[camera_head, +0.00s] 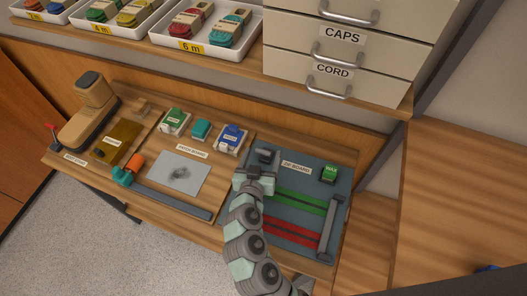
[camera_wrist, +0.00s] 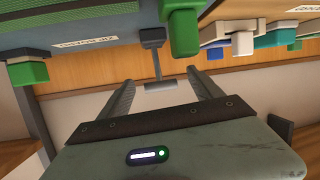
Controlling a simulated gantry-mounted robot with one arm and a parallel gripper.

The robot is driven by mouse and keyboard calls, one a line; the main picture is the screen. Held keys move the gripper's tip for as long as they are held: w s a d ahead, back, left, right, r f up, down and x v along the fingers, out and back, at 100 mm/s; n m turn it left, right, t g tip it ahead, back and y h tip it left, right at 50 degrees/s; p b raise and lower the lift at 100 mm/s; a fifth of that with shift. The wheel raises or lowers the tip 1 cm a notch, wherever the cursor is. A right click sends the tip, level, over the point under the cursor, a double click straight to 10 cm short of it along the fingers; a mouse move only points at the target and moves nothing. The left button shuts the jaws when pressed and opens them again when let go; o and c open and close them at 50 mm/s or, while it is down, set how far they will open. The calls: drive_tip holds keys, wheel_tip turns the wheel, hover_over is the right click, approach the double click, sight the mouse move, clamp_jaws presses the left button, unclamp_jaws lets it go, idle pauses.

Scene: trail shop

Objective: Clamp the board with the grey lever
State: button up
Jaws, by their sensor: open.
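The zip board (camera_head: 316,183) is a dark blue-grey panel with green strips (camera_head: 300,200) and red strips (camera_head: 292,230) across it. A dark grey lever (camera_head: 265,155) stands near its far left corner. In the wrist view, the grey lever (camera_wrist: 152,40) has a stem and a wide crossbar end. My gripper (camera_head: 257,174) is at the board's left side, close to the lever. In the wrist view, my gripper (camera_wrist: 161,78) is open, with one finger on each side of the lever's crossbar. I cannot tell whether either finger touches it. My arm hides part of the board's left side.
A grey bar (camera_head: 326,230) lies along the board's right edge. A green wax block (camera_head: 329,173) sits at its far right. Left are a grey patch sheet (camera_head: 178,171), small boxes, an orange-and-teal tool (camera_head: 130,170) and a boot (camera_head: 90,112). Drawers (camera_head: 340,75) stand behind.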

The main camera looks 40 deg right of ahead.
drive_tip(key=v, duration=0.8)
drive_tip(key=shift+s+a, duration=0.2)
drive_tip(key=shift+a, duration=0.05)
drive_tip(key=shift+w+r, duration=0.1)
drive_tip(key=shift+w, duration=0.05)
